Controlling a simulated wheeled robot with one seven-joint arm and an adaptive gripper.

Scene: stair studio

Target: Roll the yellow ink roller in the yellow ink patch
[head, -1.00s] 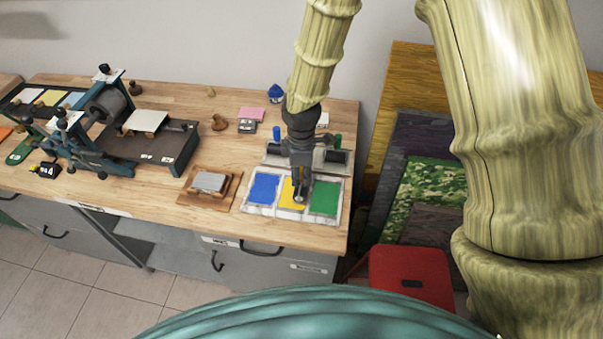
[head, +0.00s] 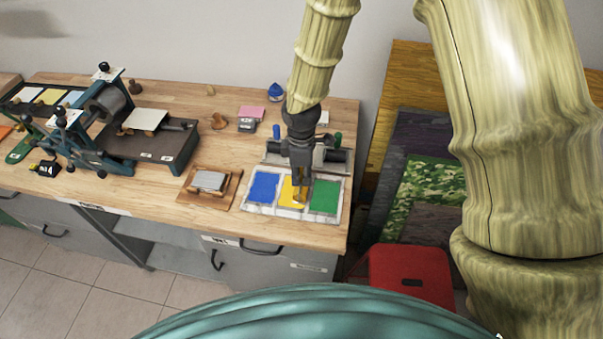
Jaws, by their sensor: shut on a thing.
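The yellow ink patch (head: 287,195) is the middle one of three in a pale tray (head: 258,210), between the blue patch (head: 263,188) and the green patch (head: 325,197). My gripper (head: 300,184) points down over the right part of the yellow patch and is shut on the yellow ink roller (head: 300,194). The roller shows only as a small yellowish-brown shape below the fingers. Its handle is mostly hidden by the gripper. I cannot tell whether its drum touches the ink.
Behind the tray a rack (head: 275,156) holds rollers with a blue handle (head: 276,132) and a green handle (head: 338,139). A wooden block with a grey plate (head: 210,181) lies to the left. A press (head: 105,110) stands further left. A red stool (head: 410,272) is right of the bench.

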